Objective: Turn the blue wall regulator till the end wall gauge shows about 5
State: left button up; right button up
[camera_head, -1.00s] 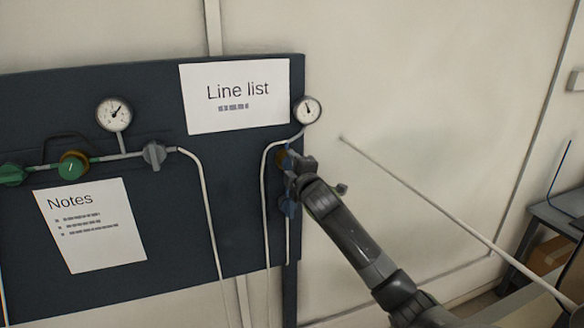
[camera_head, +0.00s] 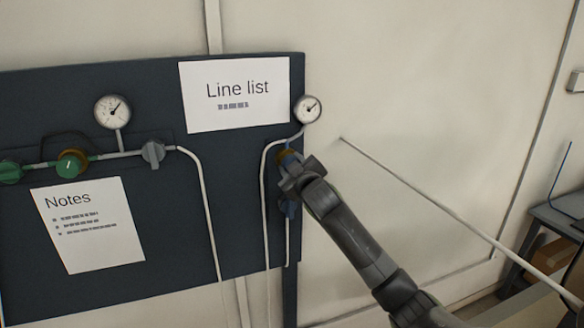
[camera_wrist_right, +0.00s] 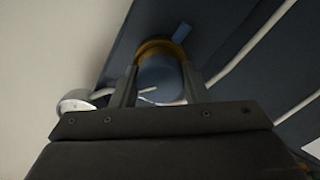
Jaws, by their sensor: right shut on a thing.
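The blue wall regulator (camera_wrist_right: 158,78) sits between the fingers of my right gripper (camera_wrist_right: 158,90) in the right wrist view, with a brass ring (camera_wrist_right: 160,46) around its base. In the head view, my right gripper (camera_head: 293,172) is shut on it at the board's right edge and mostly hides it. The end wall gauge (camera_head: 308,109) is the small round white dial just above; its needle points up and to the right. Its numbers are too small to read. My left gripper is not in view.
On the dark board (camera_head: 180,240) are a second gauge (camera_head: 113,111), a green regulator (camera_head: 72,163), a grey valve (camera_head: 154,151) and two paper sheets. White pipes run down the board.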

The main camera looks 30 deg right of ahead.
jog(key=shift+f+m, duration=0.15)
jog(key=shift+m, duration=0.15)
jog(key=o, duration=1)
jog(key=shift+s, duration=0.1)
jog(key=shift+b+v, duration=3)
jog(key=shift+v, duration=5.65)
jog(key=shift+d, duration=0.1)
